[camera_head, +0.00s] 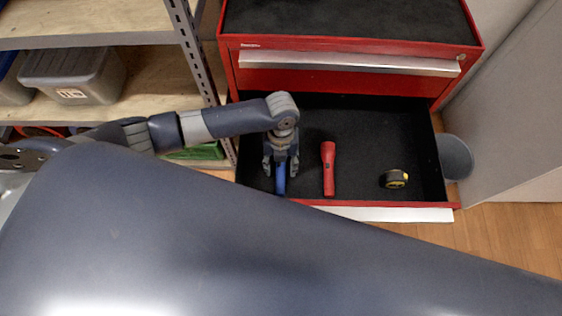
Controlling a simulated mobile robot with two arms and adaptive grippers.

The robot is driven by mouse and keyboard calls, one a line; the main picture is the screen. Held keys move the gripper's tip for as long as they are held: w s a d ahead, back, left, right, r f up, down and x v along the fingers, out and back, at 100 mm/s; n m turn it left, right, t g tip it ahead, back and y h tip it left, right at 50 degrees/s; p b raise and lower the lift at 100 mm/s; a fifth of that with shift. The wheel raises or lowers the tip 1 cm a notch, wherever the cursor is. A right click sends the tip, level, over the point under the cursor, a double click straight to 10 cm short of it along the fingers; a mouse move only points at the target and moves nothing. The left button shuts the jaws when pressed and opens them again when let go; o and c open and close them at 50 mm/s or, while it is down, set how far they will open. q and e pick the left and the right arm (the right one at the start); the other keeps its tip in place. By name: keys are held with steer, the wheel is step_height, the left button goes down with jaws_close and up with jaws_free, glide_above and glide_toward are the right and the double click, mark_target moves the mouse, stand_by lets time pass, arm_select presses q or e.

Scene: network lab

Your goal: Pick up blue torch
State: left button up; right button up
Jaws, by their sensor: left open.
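The blue torch (281,180) lies in the open black-lined drawer (360,130) of the red tool chest, near the drawer's left side. Only its lower part shows; the rest is hidden beneath my left gripper. My left gripper (280,170) points down over the torch, with its fingers open on either side of it. I cannot tell how far above the torch the fingertips are. My right gripper is not in view.
A red torch (328,168) lies to the right of the blue one, and a black and yellow tape measure (394,179) farther right. A metal shelf (150,75) with a grey bin (72,75) stands at the left. A grey bucket (455,157) stands right of the drawer.

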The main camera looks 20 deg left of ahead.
arm_select(q)
jaws_close()
